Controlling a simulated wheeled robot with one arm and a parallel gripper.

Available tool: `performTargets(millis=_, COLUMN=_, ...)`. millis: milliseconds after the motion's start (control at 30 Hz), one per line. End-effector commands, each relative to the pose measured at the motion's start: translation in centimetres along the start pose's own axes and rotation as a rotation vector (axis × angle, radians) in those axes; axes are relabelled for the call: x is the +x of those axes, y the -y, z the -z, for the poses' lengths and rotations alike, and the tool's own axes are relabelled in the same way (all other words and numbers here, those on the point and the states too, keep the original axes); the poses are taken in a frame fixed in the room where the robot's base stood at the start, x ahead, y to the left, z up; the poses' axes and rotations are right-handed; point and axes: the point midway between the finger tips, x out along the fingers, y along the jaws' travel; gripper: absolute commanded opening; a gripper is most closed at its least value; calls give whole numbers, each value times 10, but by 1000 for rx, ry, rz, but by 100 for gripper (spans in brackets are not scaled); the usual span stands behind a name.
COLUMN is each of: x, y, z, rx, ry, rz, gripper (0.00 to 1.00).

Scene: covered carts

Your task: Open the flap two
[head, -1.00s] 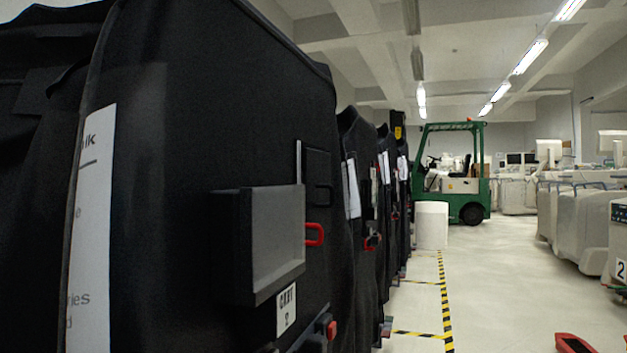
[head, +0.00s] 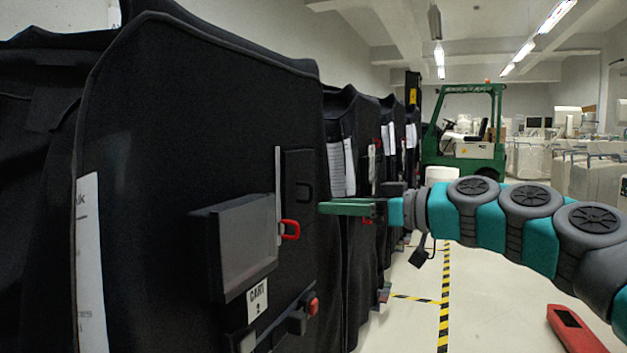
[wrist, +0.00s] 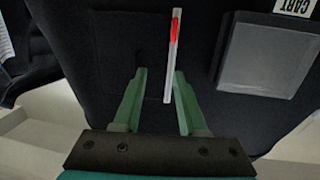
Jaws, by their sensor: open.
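Black covered cart 2 (head: 190,130) fills the left of the head view, marked by a small white "CART 2" label (head: 257,298). On its front is a thin upright grey strip (head: 278,180) with a red loop handle (head: 291,230) near its lower end. My green gripper (head: 322,207) is right of the handle and apart from it in the head view. In the wrist view my gripper (wrist: 159,72) is open and empty. The grey strip (wrist: 170,75) shows between and beyond its fingers, with the red handle (wrist: 174,30) farther up the picture. Which part is the flap is unclear.
A grey box-like panel (head: 248,240) juts from the cart left of the strip. A red-tipped part (head: 313,306) sticks out below. More covered carts (head: 350,150) stand behind. The pale floor aisle with yellow-black tape (head: 445,300) is mostly clear; a green forklift (head: 465,140) stands far off.

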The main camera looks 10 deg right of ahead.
Motion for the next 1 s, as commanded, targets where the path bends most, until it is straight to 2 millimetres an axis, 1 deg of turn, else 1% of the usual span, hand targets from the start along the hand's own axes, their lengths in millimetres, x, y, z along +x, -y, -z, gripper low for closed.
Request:
performTargets(millis=33, x=-7, y=-16, z=11, rx=-3, ry=-35, rz=-21, gripper=41)
performTargets(millis=100, x=-13, y=-30, z=17, rx=-12, ry=-65, rz=-44, gripper=41)
performTargets(millis=200, x=-14, y=-39, z=19, rx=-18, ry=-81, rz=-56, gripper=41)
performTargets(millis=267, x=-8, y=-39, z=20, rx=-19, ry=-81, rz=-56, gripper=41)
performTargets(millis=600, x=43, y=-41, z=22, rx=-16, ry=-78, rz=-54, gripper=41)
performTargets(millis=700, x=53, y=-41, z=23, rx=-17, ry=-79, rz=-53, gripper=41)
performTargets(millis=833, x=60, y=-41, z=24, rx=-18, ry=-79, rz=-54, gripper=41)
performTargets(millis=1000, x=61, y=-41, z=24, rx=-18, ry=-80, rz=-54, gripper=41)
